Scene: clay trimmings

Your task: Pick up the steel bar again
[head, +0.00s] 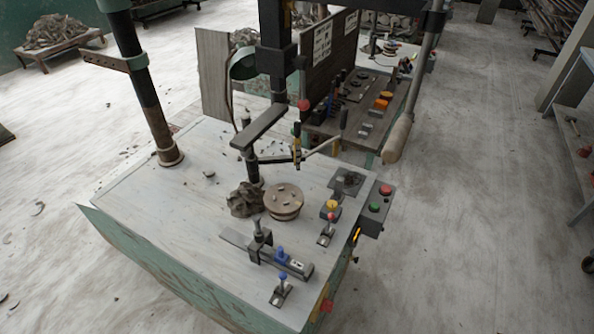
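A flat grey bar (236,240), which looks like the steel bar, lies near the front of the pale table top. Its right part runs into a dark clamp-like fixture (259,247) with an upright post. A dark block with a blue knob (282,255) sits at its right; where the bar ends under these parts is hidden. Another flat dark bar (258,127) sits raised on an upright post farther back, so I cannot be fully sure which one is the steel bar. Neither of my grippers can be made out in the head view.
A round disc (284,200) and a clay heap (246,199) stand behind the bar. Small levers (327,228) and a button box (376,205) line the right edge. A thick post (150,100) rises at the left. The table's left half is mostly clear.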

